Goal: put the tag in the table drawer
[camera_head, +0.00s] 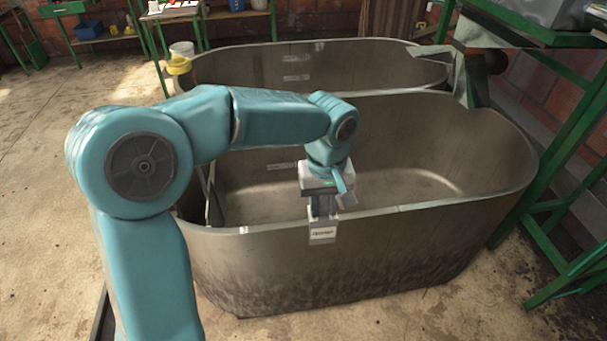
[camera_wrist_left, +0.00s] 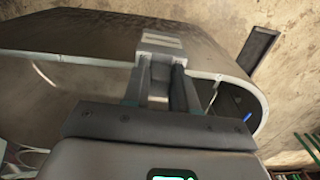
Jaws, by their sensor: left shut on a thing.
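The tag (camera_head: 323,234) is a small pale plate with dark print at the front rim of the near metal tub. My left gripper (camera_head: 322,214) reaches down over that rim and is shut on the tag. In the left wrist view the tag's pale top (camera_wrist_left: 162,41) shows at the ends of the two fingers (camera_wrist_left: 160,78). Whether the tag still touches the tub wall cannot be told. My right gripper is out of view.
A green metal frame (camera_head: 560,215) stands at the right. Green-legged tables (camera_head: 172,12) stand at the back left. The concrete floor (camera_head: 60,110) at the left is mostly clear.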

